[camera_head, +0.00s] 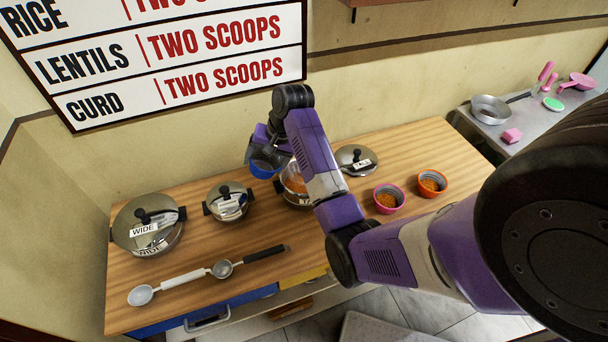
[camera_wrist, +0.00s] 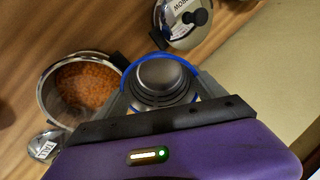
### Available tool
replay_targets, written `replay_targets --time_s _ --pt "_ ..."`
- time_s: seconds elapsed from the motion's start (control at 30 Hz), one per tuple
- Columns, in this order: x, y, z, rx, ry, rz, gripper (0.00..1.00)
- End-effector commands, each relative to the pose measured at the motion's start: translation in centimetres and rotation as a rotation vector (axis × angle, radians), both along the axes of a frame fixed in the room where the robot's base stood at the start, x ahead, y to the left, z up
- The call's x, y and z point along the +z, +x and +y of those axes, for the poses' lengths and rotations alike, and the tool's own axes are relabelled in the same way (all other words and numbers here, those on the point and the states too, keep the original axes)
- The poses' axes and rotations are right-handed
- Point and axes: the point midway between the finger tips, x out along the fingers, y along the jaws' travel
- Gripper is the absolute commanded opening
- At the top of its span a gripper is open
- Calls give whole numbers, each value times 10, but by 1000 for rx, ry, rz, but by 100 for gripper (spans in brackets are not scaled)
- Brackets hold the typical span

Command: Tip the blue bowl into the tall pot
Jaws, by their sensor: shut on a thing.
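The blue bowl (camera_head: 263,170) is held up by my gripper (camera_head: 262,156), just left of the tall pot (camera_head: 294,184) in the head view. My gripper is shut on it. The tall pot is open and steel; the wrist view shows orange grains in the pot (camera_wrist: 85,82), beside the bowl. My arm partly covers the pot in the head view.
The lid marked TALL (camera_head: 356,159) lies right of the pot. A pink bowl (camera_head: 388,198) and an orange bowl (camera_head: 432,183) hold orange grains. Lidded pots, one small (camera_head: 229,202) and one wide (camera_head: 148,226), stand left.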

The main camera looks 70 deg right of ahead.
Motion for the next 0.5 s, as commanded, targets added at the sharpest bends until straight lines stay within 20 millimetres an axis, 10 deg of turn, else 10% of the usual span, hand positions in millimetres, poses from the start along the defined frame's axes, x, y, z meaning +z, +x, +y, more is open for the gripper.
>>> replay_targets --time_s 0.5 --pt "-29 30 15 2 -140 300 35"
